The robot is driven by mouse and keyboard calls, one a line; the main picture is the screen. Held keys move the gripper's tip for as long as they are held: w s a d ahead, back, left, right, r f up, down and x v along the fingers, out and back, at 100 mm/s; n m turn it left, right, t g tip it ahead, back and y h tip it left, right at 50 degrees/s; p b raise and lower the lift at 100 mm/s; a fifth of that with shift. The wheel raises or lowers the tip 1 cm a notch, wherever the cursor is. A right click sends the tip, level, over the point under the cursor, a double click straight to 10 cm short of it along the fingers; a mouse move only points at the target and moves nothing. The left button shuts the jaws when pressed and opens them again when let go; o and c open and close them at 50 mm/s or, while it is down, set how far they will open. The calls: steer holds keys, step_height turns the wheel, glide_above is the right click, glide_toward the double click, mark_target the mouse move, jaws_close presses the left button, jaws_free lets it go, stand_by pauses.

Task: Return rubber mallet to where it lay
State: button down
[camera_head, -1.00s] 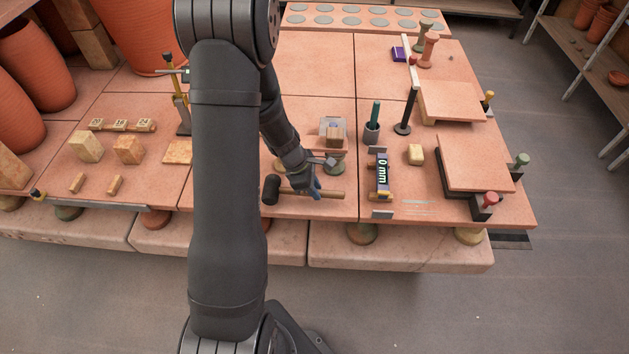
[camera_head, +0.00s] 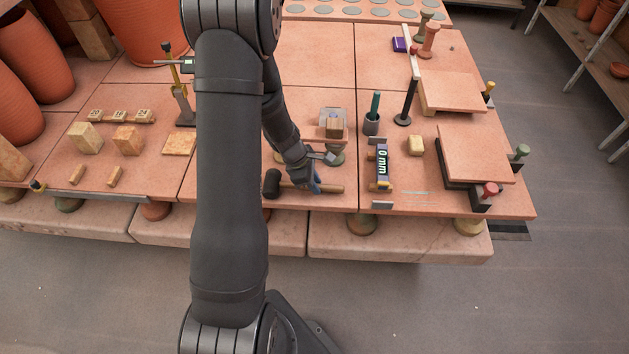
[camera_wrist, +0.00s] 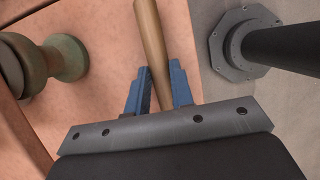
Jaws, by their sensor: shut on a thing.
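The rubber mallet has a black head (camera_head: 271,184) at the left and a wooden handle (camera_head: 331,188) running to the right, near the front edge of the terracotta table (camera_head: 290,203). My gripper (camera_head: 316,189) is over the handle, just right of the head. In the wrist view my gripper's blue fingers (camera_wrist: 160,92) stand on both sides of the wooden handle (camera_wrist: 152,45), shut on it. The mallet head is out of the wrist view. Whether the mallet touches the table cannot be told.
A green-footed support (camera_head: 336,156) stands just behind my gripper; a green turned piece (camera_wrist: 62,58) shows in the wrist view. A level showing "0 mm" (camera_head: 382,166) and a cup with a green-handled tool (camera_head: 372,125) stand to the right. Wooden blocks (camera_head: 86,138) lie left.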

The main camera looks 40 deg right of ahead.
steer(key=shift+f, duration=0.2)
steer(key=c, duration=0.7)
jaws_free()
steer(key=shift+v, duration=2.95)
steer(key=shift+f, duration=0.1)
steer(key=x, duration=0.5)
steer(key=shift+s+d+f, duration=0.1)
steer(key=shift+f, duration=0.2)
steer(key=shift+r, duration=0.1)
